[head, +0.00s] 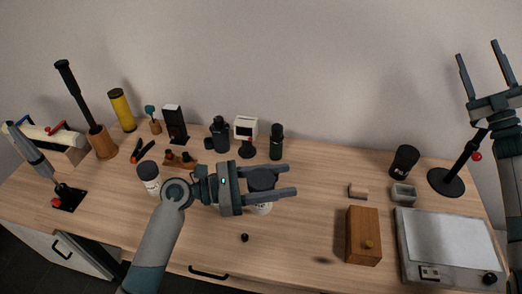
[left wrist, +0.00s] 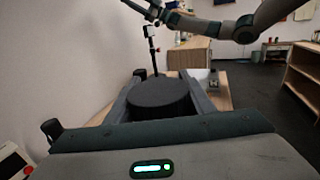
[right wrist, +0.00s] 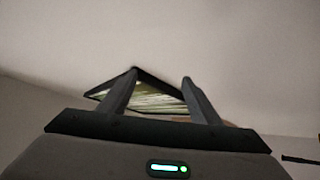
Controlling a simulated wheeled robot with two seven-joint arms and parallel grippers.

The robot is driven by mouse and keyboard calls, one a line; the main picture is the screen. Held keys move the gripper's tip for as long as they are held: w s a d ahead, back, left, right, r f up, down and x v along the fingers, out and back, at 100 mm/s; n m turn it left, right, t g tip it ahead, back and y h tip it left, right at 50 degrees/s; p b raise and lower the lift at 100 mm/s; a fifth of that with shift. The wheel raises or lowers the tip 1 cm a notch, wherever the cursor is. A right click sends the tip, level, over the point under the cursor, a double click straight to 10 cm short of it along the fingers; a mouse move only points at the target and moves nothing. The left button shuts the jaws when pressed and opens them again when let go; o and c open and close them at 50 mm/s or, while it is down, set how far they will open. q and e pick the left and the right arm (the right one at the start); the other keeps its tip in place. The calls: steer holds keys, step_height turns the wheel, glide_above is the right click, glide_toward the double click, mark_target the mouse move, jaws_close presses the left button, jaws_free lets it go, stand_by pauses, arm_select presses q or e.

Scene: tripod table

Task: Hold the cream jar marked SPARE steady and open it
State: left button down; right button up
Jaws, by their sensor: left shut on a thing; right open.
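A white jar with a dark lid (head: 262,181) stands on the table, and its lid lies between the fingers of my left gripper (head: 279,180). The left gripper is shut on this jar. In the left wrist view the round dark lid (left wrist: 160,97) fills the space between the fingers. A second white jar with a dark lid (head: 149,176) stands to the left, apart from my left gripper. I cannot read SPARE on either jar. My right gripper (head: 478,53) is open and empty, raised high at the far right; its fingers also show in the right wrist view (right wrist: 160,80).
A wooden box (head: 363,237), a grey flat device (head: 445,243) and a small grey tray (head: 403,195) lie on the right. Dark bottles (head: 276,141) and a small white device (head: 245,127) stand behind. A small black knob (head: 244,237) lies in front. The table centre-right is fairly clear.

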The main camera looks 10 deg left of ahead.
steer(key=s+a+r+n+g+y, duration=0.15)
steer(key=s+a+n+g, duration=0.55)
steer(key=a, duration=0.7)
steer(key=s+a+r+n+g+y, duration=0.1)
steer(key=s+a+n+g+y, duration=0.3)
steer(key=a+g, duration=0.75)
steer(key=s+a+r+n+g+y, duration=0.15)
steer(key=s+a+n+g, duration=0.4)
steer(key=a, duration=1.05)
steer(key=s+a+f+n+h, duration=0.1)
steer(key=s+a+f+h, duration=0.2)
steer(key=s+f+h, duration=0.2)
steer(key=s+a+f+n+h, duration=0.2)
steer(key=s+a+f+h, duration=0.2)
steer(key=s+f+h, duration=0.1)
steer(key=s+a+f+n+h, duration=0.2)
steer(key=s+a+f+h, duration=0.1)
steer(key=s+f+h, duration=0.2)
steer(key=shift+a+f+h, duration=0.2)
steer(key=shift+a+h, duration=0.2)
steer(key=shift+h, duration=0.3)
steer(key=shift+w+d+f+m+t+h, duration=0.1)
steer(key=shift+d+f+m+t+h, duration=0.1)
steer(key=shift+d+f+t+h, duration=0.25)
steer(key=shift+w+d+f+m+t+h, duration=0.15)
steer(key=shift+d+h, duration=0.1)
steer(key=shift+h, duration=0.3)
steer(key=shift+w+d+t+h, duration=0.2)
steer(key=shift+d+t+h, duration=0.2)
steer(key=shift+t+h, duration=0.1)
